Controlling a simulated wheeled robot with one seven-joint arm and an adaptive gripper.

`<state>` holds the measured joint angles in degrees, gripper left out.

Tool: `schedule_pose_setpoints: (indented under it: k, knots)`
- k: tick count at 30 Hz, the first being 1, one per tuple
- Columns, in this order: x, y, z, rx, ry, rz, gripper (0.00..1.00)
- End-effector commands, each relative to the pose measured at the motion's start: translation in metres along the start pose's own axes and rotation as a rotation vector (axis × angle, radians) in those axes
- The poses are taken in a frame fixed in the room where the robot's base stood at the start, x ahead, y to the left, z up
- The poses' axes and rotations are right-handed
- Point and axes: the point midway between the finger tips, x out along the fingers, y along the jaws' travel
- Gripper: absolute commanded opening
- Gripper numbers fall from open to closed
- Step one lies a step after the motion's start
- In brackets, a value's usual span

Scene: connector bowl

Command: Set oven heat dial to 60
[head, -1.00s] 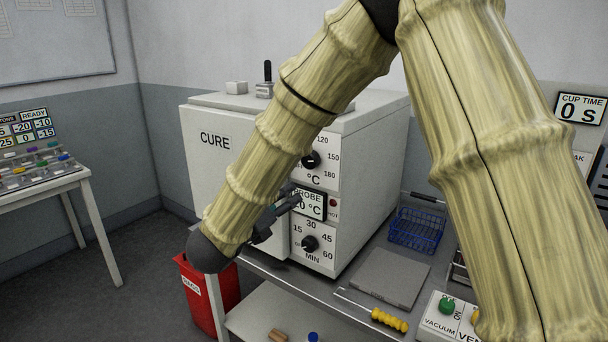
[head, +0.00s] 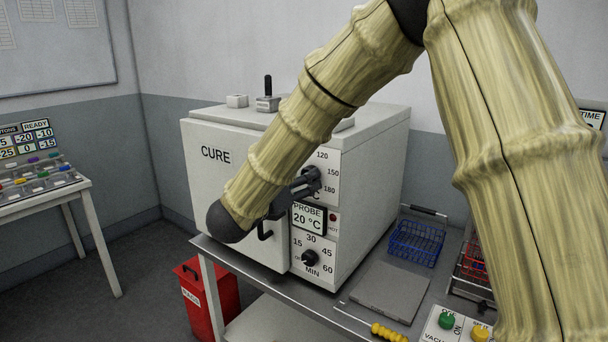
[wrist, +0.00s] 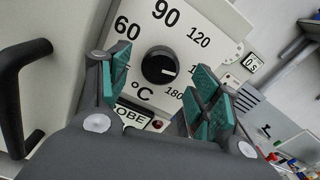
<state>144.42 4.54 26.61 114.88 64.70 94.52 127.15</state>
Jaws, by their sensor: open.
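The white oven (head: 375,150) marked CURE stands on the bench. Its heat dial (wrist: 159,67) is a round black knob on a white scale with 60, 90, 120 and 180 showing in the wrist view. The knob's white mark points right, toward the high numbers, short of 180. My gripper (wrist: 165,90) is open, with teal pads on either side of the knob in the picture; contact cannot be seen. In the head view my gripper (head: 312,183) is at the upper dial and covers much of it. The probe display (head: 308,218) reads 20 °C.
The black timer dial (head: 310,259) is below the probe display. The oven door handle (wrist: 20,95) is close to the left of my gripper. A blue basket (head: 416,243), a grey plate (head: 388,291) and a yellow-handled tool (head: 388,332) lie right of the oven.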

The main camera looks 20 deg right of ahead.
Motion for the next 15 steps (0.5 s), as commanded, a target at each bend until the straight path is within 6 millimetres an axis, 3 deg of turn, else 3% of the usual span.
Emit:
schedule_pose_setpoints:
  k: [6,15]
  knots:
    - [0.017,0.0,0.0,0.0,0.001,0.0,0.63]
    - [0.019,0.0,-0.001,0.0,0.001,0.0,0.63]
